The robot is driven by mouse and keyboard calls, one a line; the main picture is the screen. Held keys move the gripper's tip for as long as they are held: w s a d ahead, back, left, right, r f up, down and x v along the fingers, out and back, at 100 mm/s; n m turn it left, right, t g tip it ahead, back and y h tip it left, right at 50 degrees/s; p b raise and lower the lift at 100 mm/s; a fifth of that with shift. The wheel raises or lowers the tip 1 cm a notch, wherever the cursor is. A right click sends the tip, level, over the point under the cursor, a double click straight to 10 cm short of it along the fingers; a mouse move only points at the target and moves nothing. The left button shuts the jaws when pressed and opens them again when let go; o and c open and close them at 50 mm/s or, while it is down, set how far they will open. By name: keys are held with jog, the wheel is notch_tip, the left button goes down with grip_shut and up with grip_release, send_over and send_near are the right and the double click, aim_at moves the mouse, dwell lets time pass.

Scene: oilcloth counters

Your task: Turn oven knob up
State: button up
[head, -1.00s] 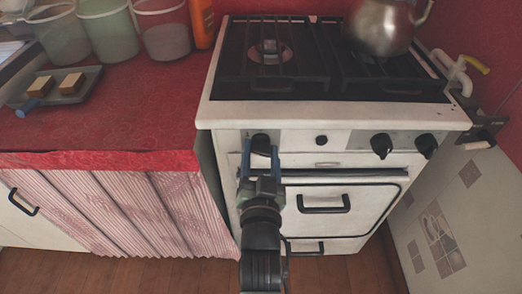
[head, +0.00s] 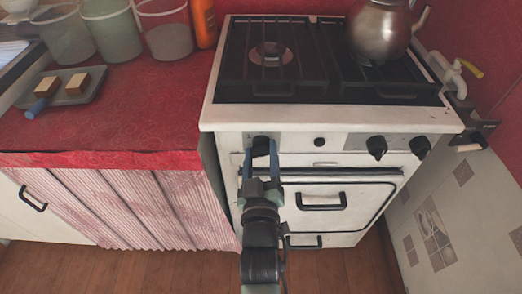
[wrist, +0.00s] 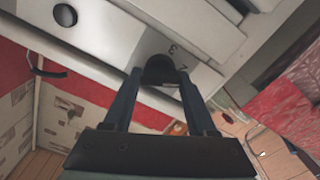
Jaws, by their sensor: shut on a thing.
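The white stove (head: 330,117) has a front panel with several black knobs. My gripper (head: 261,160) reaches up to the leftmost black oven knob (head: 261,145) and is shut on it. In the wrist view the two fingers (wrist: 160,80) stand on either side of the dark knob (wrist: 158,69), with printed numbers on the panel beside it. The knob's pointer is hidden, so its setting cannot be told.
The oven door handle (head: 321,201) sticks out right of my arm. A metal kettle (head: 380,32) stands on the hob. A red counter (head: 120,110) on the left holds a tray (head: 92,95) and several buckets. Wooden floor (head: 150,268) lies in front.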

jog(key=shift+n, duration=0.4)
jog(key=o, duration=1.4)
jog(key=shift+c, duration=0.2)
jog(key=s+p, duration=0.1)
jog(key=s, duration=1.2)
